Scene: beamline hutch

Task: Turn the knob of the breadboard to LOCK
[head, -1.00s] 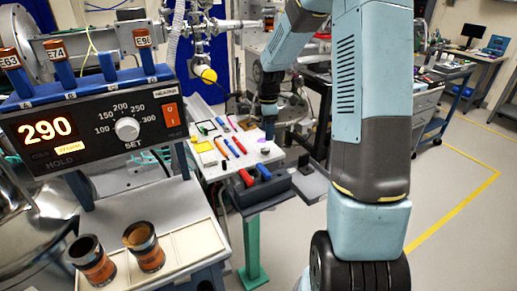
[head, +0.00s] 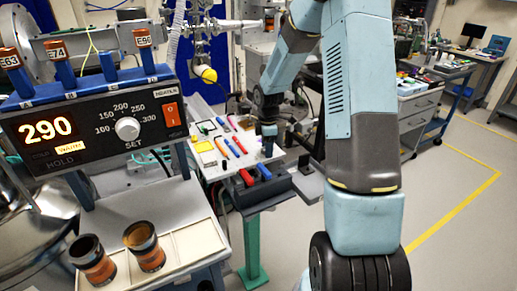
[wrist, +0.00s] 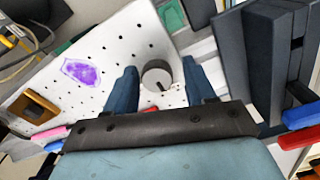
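The grey round knob (wrist: 157,75) stands on the white perforated breadboard (wrist: 118,55) in the wrist view. A dark pointer line on the knob runs toward the picture's lower right. My gripper (wrist: 160,70) is open, with one blue finger on each side of the knob. I cannot tell whether the fingers touch it; gaps seem to show. No LOCK lettering is readable. In the head view my gripper (head: 268,146) points down over the right part of the breadboard (head: 212,172), and the knob is hidden there.
A dark holder (head: 262,191) with red and blue handles stands at the board's front edge. Several coloured tools lie on the board. A purple patch (wrist: 82,72) is left of the knob. A heater box (head: 95,130) reading 290 stands at the left.

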